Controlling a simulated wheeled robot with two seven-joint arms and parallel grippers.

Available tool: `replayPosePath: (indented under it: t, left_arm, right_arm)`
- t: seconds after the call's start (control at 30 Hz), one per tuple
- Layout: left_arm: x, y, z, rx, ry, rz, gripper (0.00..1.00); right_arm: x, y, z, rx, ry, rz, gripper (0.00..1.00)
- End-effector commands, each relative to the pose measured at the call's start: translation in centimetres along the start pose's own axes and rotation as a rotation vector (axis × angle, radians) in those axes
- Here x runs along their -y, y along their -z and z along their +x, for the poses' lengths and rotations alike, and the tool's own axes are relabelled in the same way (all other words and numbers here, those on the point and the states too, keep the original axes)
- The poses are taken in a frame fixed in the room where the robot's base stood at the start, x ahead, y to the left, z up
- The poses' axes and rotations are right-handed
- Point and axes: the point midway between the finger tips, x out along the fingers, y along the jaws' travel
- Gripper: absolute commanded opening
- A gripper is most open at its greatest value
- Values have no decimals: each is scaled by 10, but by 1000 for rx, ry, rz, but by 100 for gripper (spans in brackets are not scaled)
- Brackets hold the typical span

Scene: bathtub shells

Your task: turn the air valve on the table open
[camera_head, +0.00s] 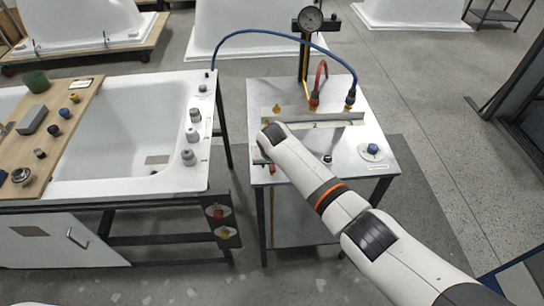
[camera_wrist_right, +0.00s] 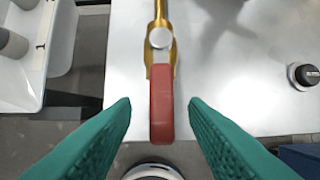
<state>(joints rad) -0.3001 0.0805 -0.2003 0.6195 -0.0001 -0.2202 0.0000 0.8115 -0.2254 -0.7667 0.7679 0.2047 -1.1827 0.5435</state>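The air valve (camera_wrist_right: 160,52) shows in the right wrist view as a brass body with a round silver cap and a red lever handle (camera_wrist_right: 161,105). The lever points down the picture, in line with the brass pipe, and overhangs the table's front edge. The metal table (camera_head: 350,165) stands at the centre of the head view, where my right wrist hides most of the valve. My right gripper (camera_wrist_right: 160,103) is open, with one teal finger on each side of the lever's end and a visible gap to both. My left gripper is not in view.
Behind the valve, a pressure gauge (camera_head: 311,19) stands on a post, with a blue hose (camera_head: 290,32) and a red hose (camera_head: 321,72). A blue knob (camera_head: 373,149) sits on the table's right side. A white bathtub (camera_head: 128,120) stands close on the left.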

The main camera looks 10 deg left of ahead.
Motion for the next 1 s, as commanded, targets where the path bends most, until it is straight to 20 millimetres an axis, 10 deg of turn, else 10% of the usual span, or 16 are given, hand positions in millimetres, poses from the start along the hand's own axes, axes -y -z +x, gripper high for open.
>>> replayPosePath:
  t: [0.7,1.0]
  left_arm:
    - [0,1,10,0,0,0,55]
    - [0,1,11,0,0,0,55]
  right_arm:
    - [-1,-1,-106,4,-2,1,40]
    - [-1,-1,-118,1,0,1,40]
